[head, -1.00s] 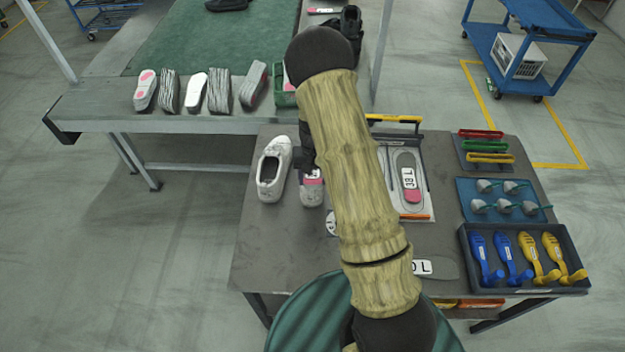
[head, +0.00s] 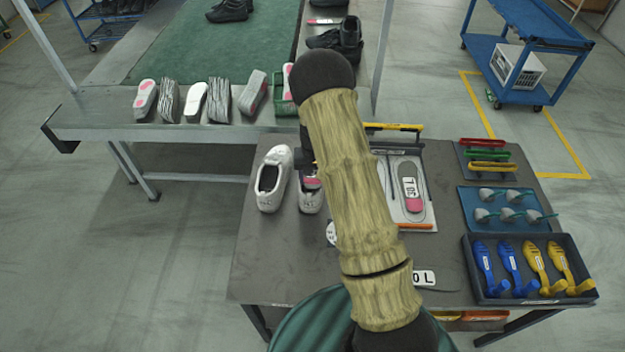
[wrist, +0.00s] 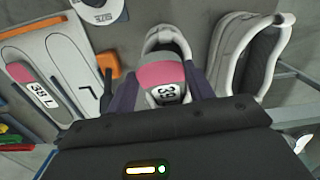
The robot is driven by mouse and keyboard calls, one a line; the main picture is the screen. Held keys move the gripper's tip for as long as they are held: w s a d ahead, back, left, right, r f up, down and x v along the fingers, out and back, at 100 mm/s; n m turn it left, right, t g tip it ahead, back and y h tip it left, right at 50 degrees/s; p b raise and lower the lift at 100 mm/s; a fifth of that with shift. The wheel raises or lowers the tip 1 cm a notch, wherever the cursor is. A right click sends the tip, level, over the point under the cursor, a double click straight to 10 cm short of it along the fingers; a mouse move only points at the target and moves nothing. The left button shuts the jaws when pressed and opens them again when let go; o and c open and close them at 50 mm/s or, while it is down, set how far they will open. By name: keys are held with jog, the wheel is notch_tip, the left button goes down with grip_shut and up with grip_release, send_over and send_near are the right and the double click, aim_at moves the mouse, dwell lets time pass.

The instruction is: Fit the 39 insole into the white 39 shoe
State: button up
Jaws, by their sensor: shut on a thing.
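My gripper (wrist: 163,92) is shut on the 39 insole (wrist: 160,75), which has a pink heel end and a white label reading 39. In the wrist view the insole lies across the opening of a white shoe (wrist: 166,38), its pink end towards the shoe's heel collar. How far it is inside the shoe cannot be told. In the head view that shoe (head: 309,202) stands upright, partly hidden by my arm, with a bit of the pink insole (head: 312,183) showing. A second white shoe (head: 272,182) stands to its left and shows in the wrist view (wrist: 250,55).
A board holds a grey insole (head: 410,187) with a pink heel, labelled 38 L in the wrist view (wrist: 40,90). A dark tray (head: 470,292) of blue and yellow shoe forms is at right. The table's front left is clear. A bench with shoes (head: 90,118) stands behind.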

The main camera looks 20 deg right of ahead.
jog(key=shift+s+a+f+t+b, duration=0.15)
jog(key=shift+f+t+b, duration=0.25)
jog(key=shift+f+b, duration=0.4)
jog(key=o, duration=1.1)
jog(key=shift+c, duration=0.2)
jog(key=shift+r, duration=0.15)
jog(key=shift+r+p, duration=1.15)
jog(key=shift+r, duration=0.25)
notch_tip(320, 180, up, 7)
jog(key=p, duration=0.4)
jog(key=shift+p, duration=0.4)
